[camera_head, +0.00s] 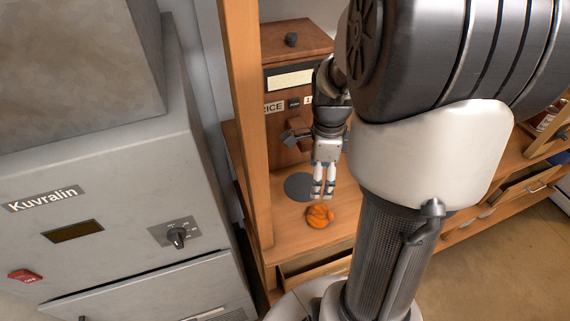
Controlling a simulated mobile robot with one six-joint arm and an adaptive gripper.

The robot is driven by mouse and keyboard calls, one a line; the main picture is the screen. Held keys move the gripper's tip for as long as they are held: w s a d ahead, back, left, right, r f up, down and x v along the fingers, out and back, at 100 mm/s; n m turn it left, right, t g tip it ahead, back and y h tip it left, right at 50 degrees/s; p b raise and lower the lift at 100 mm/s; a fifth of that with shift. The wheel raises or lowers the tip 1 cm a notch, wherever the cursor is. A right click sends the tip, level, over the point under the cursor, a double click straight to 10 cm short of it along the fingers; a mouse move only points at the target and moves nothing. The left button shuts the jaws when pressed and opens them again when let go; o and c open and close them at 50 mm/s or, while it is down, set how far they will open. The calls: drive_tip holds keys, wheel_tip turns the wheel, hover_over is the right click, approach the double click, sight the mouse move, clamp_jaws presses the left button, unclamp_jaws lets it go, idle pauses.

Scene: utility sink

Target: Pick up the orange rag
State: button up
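The orange rag (319,217) lies crumpled on the wooden counter (287,235), near its front edge. My gripper (323,194) points down beside the rag, at its far side in the picture. Its two fingers hang close together, and the view is too small to tell how far apart the tips are. The fingertips appear at the rag's upper edge; I cannot tell whether they touch it. The rag's top is in plain view.
A dark round disc (299,186) lies on the counter behind the rag. A wooden box-like machine (292,42) stands at the back. A wooden post (246,120) and a grey Kuvralin cabinet (110,190) stand to the left. My arm hides much of the right side.

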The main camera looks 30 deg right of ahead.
drive_tip(key=b, duration=0.4)
hover_over(316, 215)
drive_tip(key=f, duration=1.2)
drive_tip(key=shift+w+d+f, duration=0.1)
drive_tip(key=shift+w+d, duration=0.1)
wheel_tip(316, 215, down, 5)
drive_tip(key=shift+s+a+f+b, duration=0.1)
drive_tip(key=shift+s+a+b, duration=0.05)
drive_tip(key=shift+b, duration=0.65)
drive_tip(key=shift+c, duration=0.3)
drive_tip(key=c, duration=1.1)
